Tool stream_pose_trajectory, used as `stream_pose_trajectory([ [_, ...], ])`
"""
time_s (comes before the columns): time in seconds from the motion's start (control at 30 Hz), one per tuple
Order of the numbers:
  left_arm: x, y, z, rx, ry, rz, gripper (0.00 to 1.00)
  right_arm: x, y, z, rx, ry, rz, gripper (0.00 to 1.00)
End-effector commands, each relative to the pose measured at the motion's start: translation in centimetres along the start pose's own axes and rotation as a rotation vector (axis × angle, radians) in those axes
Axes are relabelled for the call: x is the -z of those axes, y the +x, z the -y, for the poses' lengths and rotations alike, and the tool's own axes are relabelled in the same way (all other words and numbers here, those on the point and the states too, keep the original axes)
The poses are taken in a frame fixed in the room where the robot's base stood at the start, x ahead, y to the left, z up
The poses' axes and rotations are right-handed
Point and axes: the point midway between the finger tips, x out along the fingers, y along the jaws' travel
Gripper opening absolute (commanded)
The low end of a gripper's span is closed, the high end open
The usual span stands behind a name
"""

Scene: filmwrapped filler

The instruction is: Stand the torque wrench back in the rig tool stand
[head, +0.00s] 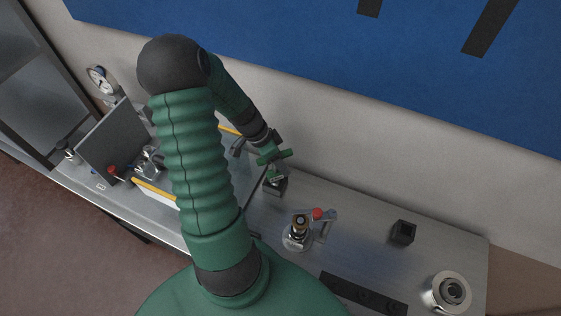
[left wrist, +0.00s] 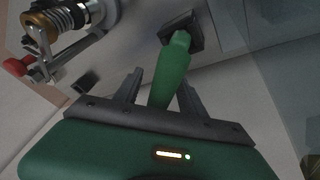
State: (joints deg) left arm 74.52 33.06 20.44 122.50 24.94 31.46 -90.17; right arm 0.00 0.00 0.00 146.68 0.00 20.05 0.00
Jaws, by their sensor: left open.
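The torque wrench shows as a green tapered handle (left wrist: 171,72) in the left wrist view. Its narrower far end meets a dark square holder (left wrist: 184,28), which looks like the rig tool stand; how deep it sits is hidden. In the head view the green wrench (head: 276,174) is small, over the dark stand (head: 275,189) on the bench. My left gripper (left wrist: 162,88) is open, with one finger on each side of the handle, and a gap shows beside it. In the head view this gripper (head: 271,165) is just above the stand. My right gripper is out of view.
On the metal bench (head: 355,222) stand a valve fitting with a red knob (head: 318,214), a small black block (head: 403,232) and a round metal part (head: 450,292). A grey panel (head: 113,142) and gauge (head: 101,78) are at the left. A wall runs behind.

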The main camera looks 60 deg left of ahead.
Motion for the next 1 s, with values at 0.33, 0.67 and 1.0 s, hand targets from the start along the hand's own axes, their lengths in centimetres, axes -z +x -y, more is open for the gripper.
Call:
stream_pose_trajectory([
  [0.33,0.0,-4.9,0.1,0.01,0.002,-0.001,0.48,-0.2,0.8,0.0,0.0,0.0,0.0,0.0],
  [0.67,0.1,-11.6,0.0,0.003,0.0,0.0,0.48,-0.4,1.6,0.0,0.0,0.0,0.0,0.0],
  [1.0,0.1,-12.2,0.0,0.0,0.0,0.0,0.48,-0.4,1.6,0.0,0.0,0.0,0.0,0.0],
])
